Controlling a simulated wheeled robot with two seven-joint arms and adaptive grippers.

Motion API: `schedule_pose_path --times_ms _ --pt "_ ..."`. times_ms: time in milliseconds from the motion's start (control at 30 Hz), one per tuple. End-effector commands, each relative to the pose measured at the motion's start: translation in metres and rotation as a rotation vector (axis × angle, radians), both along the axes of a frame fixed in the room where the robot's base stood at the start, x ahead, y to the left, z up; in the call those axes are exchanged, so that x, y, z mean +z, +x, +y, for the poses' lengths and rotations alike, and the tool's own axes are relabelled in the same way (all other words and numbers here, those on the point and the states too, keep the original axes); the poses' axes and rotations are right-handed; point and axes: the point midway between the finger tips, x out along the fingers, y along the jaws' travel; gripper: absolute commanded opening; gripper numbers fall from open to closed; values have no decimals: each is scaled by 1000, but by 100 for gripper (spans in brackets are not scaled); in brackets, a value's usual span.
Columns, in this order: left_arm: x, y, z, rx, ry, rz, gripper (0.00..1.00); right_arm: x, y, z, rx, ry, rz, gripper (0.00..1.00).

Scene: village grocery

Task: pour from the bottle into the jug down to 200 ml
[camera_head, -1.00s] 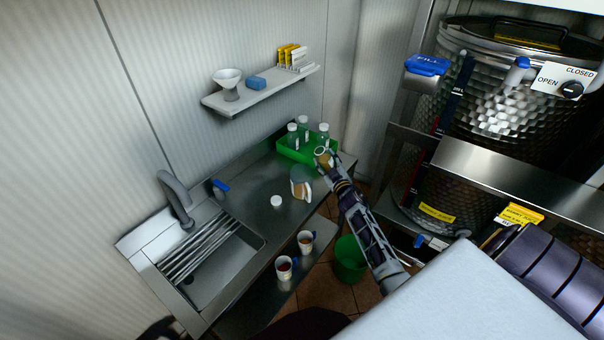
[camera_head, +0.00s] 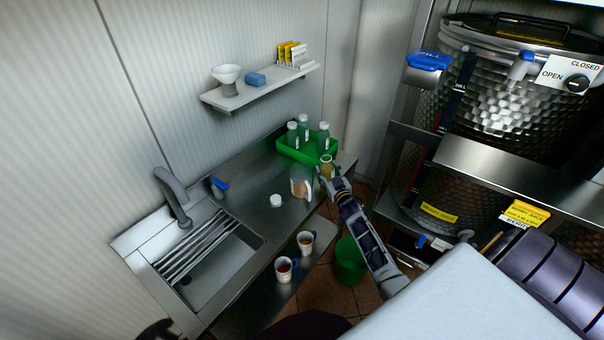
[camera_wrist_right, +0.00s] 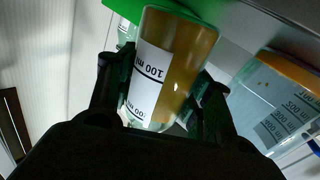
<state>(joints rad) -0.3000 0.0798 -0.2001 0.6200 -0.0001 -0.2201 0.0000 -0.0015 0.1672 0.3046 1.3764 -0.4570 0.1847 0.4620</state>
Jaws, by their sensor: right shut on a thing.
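My right gripper (camera_head: 322,177) is shut on the bottle (camera_head: 326,166) above the counter, just right of the jug. In the right wrist view the bottle (camera_wrist_right: 182,60) sits between my fingers, upside down in the picture. It holds amber liquid along a white scale with a 100 ml mark and a higher mark by the fingers; the exact level is hard to read. The clear jug (camera_head: 302,184) stands on the counter with brownish liquid low in it. It also shows at the right of the wrist view (camera_wrist_right: 262,100). No stream shows between them. My left gripper is not in view.
A green crate (camera_head: 290,152) with several capped bottles stands behind. A white cap (camera_head: 276,200) lies on the steel counter left of the jug. A sink (camera_head: 215,262) is at left, two mugs (camera_head: 284,270) are on the lower shelf, and a green bin (camera_head: 350,262) is on the floor.

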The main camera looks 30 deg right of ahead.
Motion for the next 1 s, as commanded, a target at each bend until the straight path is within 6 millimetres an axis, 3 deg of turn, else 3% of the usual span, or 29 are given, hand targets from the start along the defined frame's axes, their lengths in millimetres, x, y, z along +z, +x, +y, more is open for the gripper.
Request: schedule_pose_path --times_ms 400,1000 --pt "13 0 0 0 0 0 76 4 1 -2 2 134 -28 11" --pt "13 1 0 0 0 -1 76 4 1 -2 1 144 -29 11"
